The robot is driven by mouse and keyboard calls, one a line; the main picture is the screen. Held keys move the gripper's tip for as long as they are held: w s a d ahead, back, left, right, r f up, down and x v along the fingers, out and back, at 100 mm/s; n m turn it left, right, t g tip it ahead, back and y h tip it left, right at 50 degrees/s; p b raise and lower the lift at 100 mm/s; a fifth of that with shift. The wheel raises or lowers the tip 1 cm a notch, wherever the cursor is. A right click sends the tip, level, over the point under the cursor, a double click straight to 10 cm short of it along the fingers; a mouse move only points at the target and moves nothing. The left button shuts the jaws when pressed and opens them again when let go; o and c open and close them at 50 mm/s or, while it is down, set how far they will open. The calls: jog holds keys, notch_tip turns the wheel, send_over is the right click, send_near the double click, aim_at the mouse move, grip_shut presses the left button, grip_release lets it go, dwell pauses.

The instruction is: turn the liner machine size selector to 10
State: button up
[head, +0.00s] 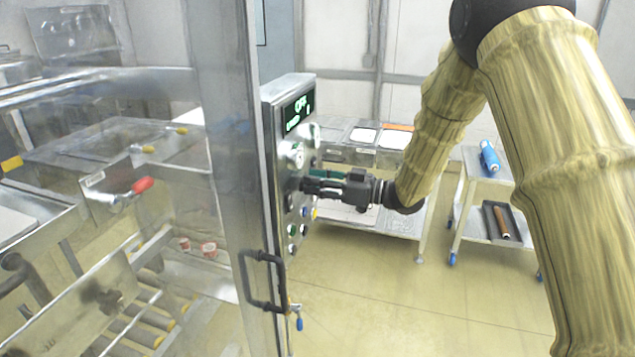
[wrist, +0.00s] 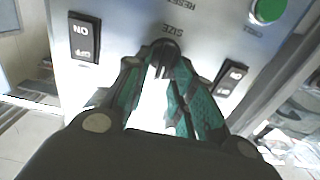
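The liner machine's control panel (head: 283,160) stands upright at the centre of the head view, with a lit green display (head: 299,110) at its top. My gripper (head: 306,187) is at the panel face in the head view. In the wrist view, the dark size selector knob (wrist: 164,50) sits below the upside-down word SIZE. The fingertips of my gripper (wrist: 165,68) are close together at the knob, one on each side of its lower part. I cannot tell whether they touch it. The number the selector points to is not readable.
An ON/OFF switch (wrist: 84,38) and a second switch (wrist: 230,79) flank the knob. A green button (wrist: 268,10) is near the top right. A black door handle (head: 250,282) is below the panel. A cart (head: 491,190) stands at the right; open floor lies between.

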grip_shut()
jog(key=shift+f+b, duration=0.1)
jog(key=shift+b, duration=0.3)
jog(key=n+b, duration=0.3)
jog(key=b, duration=0.1)
jog(key=n+b, duration=0.3)
jog(key=b, duration=0.1)
jog(key=s+n+b, duration=0.1)
jog(key=n+b, duration=0.1)
jog(key=b, duration=0.2)
jog(key=shift+a+f+n+b, duration=0.15)
jog(key=shift+f+n+b, duration=0.05)
jog(key=shift+n+b, duration=0.2)
jog(key=shift+s, duration=0.1)
jog(key=shift+o, duration=1.8)
grip_release()
